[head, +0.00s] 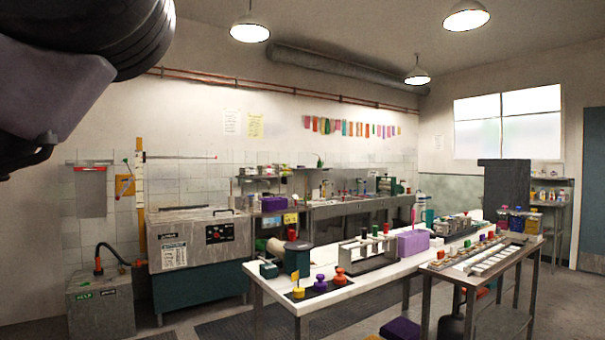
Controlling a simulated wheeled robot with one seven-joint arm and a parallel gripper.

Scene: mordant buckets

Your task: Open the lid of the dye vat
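The dye vat (200,245) stands against the tiled wall at left. It is a grey steel box with a dark control panel, on a dark teal base. Its lid (188,213) is the flat grey top and looks closed; a small dark piece shows at its right front edge. Large dark parts of my own arm fill the top left corner, close to the camera. The fingers of my gripper do not show, so I cannot see whether they hold anything. In the picture no part of my arm overlaps the vat.
A grey box (100,303) with an orange hose stands left of the vat. A white-topped table (330,283) with spools, colored weights and a rack stands in front at right, beside a smaller metal table (459,272). A dark floor mat (240,325) lies before the vat.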

